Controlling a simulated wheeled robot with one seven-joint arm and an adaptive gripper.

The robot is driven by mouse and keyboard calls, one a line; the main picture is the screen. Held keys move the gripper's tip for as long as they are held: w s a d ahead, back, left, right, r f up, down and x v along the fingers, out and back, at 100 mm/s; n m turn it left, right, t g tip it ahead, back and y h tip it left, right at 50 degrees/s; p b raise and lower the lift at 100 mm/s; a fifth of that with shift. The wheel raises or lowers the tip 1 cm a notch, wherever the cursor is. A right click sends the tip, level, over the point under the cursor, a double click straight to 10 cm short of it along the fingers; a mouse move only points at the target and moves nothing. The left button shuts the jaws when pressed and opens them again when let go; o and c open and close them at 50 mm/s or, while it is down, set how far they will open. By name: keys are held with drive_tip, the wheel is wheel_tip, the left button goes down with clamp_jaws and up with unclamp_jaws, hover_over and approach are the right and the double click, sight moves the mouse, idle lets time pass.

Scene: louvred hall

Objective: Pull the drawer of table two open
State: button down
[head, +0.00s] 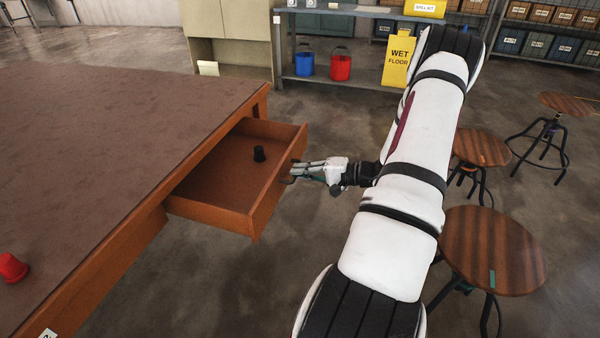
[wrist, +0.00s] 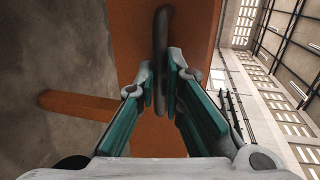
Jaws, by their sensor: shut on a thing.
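The table (head: 120,110) has a brown top and an orange-brown wooden frame, with a small label at its near corner. Its drawer (head: 225,219) stands well out from the table side, open toward my arm. A small black cup-like object (head: 259,154) is inside the drawer. My gripper (head: 293,172) is at the middle of the drawer front, shut on the handle. In the wrist view the dark bar handle (wrist: 161,35) runs between the two fingers of my gripper (wrist: 162,92), against the orange drawer front (wrist: 120,20).
A red cup (head: 12,268) is on the tabletop at left. Round wooden stools (head: 492,250) stand to the right of my arm. Behind are a blue bucket (head: 304,63), a red bucket (head: 340,66) and a yellow wet floor sign (head: 399,60). Floor below the drawer is clear.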

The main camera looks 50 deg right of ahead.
drive_tip(key=c, duration=1.7)
unclamp_jaws()
drive_tip(key=v, duration=1.2)
